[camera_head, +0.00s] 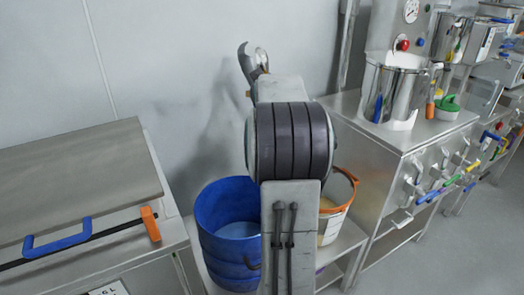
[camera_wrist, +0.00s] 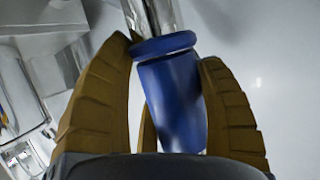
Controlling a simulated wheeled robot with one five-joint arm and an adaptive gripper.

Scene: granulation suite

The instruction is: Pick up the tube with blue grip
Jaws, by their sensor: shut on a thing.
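The tube with blue grip (camera_wrist: 172,95) fills the middle of the wrist view. Its grip is blue with a wider collar near the top. A shiny metal shaft runs up from the collar and leaves the picture. My gripper (camera_wrist: 167,52) has its brown ribbed fingers on both sides of the blue grip and is shut on it. The lower end of the grip is hidden behind my gripper's palm. In the head view my raised arm stands in the middle, and the held tube cannot be clearly made out there.
A blue bucket (camera_head: 222,222) and a white bucket with an orange rim (camera_head: 333,215) stand on a low shelf. A steel cabinet (camera_head: 395,150) with a large pot (camera_head: 398,85) is at the right. A grey-topped bench (camera_head: 75,175) is at the left. Pale wall lies behind.

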